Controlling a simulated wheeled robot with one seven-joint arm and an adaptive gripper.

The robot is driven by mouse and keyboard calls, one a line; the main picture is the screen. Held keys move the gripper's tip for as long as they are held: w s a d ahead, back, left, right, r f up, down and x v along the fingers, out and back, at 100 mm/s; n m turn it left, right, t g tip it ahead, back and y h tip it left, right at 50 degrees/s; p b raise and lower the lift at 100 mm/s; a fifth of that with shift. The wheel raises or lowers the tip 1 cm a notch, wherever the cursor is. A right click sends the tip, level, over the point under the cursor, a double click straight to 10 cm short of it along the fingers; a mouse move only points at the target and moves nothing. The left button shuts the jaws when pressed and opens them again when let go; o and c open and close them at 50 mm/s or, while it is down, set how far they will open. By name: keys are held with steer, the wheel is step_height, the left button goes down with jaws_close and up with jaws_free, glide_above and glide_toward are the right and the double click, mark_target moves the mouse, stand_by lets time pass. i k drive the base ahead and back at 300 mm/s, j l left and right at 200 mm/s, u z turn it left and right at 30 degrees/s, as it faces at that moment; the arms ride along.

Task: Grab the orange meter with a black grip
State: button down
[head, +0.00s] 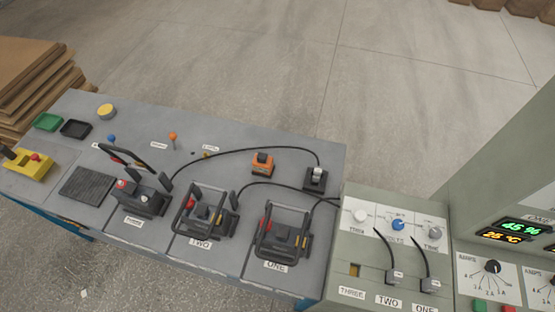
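The orange meter (262,168) stands on the grey bench top, right of centre and towards its far edge. It is a small orange block with a black grip (262,156) on top and a dark marking on its front face. A black cable passes just beyond it, and a dark cable runs in front of it. Nothing holds the meter. My gripper is not in view, so its state does not show.
Several black devices with frame handles, one over the label TWO (205,212), stand along the bench front. A black plug (316,178) sits right of the meter. A grey-green control panel (375,265) adjoins the bench at right. Bare bench surrounds the meter's left side.

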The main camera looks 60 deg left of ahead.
mark_target(262, 164)
steer(key=u, duration=2.45)
steer(key=i+j+z, duration=0.1)
steer(key=j+z, duration=0.35)
steer(key=i+j+z, duration=0.1)
steer(key=j+z, duration=0.15)
steer(key=z, duration=0.25)
steer(key=j+z, duration=0.45)
